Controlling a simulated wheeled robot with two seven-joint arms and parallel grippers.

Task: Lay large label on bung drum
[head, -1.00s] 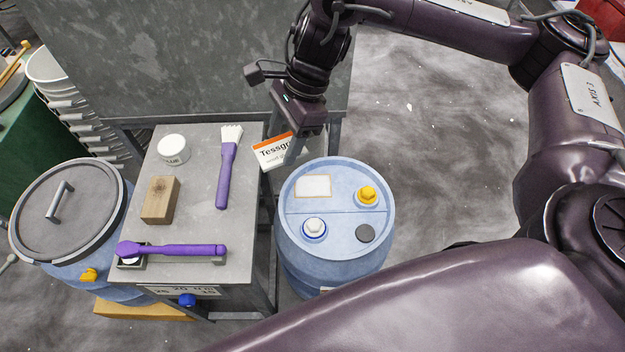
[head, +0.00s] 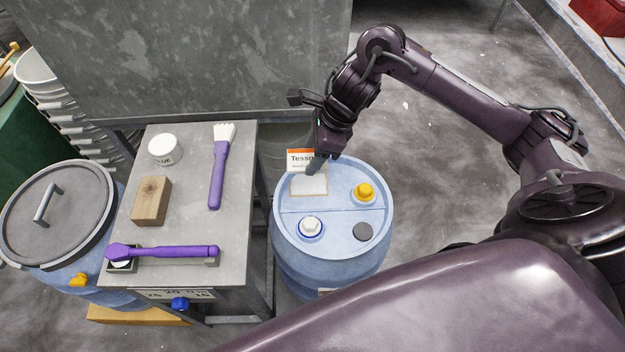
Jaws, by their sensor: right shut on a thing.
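The large label (head: 299,158) is white with an orange top band and printed text that starts "Tess". My right gripper (head: 314,166) is shut on its right side and covers part of the text. The label is at the far rim of the blue bung drum (head: 332,250); I cannot tell whether it touches the drum. The drum's lid carries a pale outlined rectangle (head: 312,184) just in front of the label, partly covered by the gripper. My left gripper is not in view.
A grey table (head: 190,225) left of the drum holds a glue pot (head: 164,150), a purple brush (head: 217,172), a wooden block (head: 151,201) and a purple tool (head: 165,252). A lidded blue drum (head: 75,270) stands farther left.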

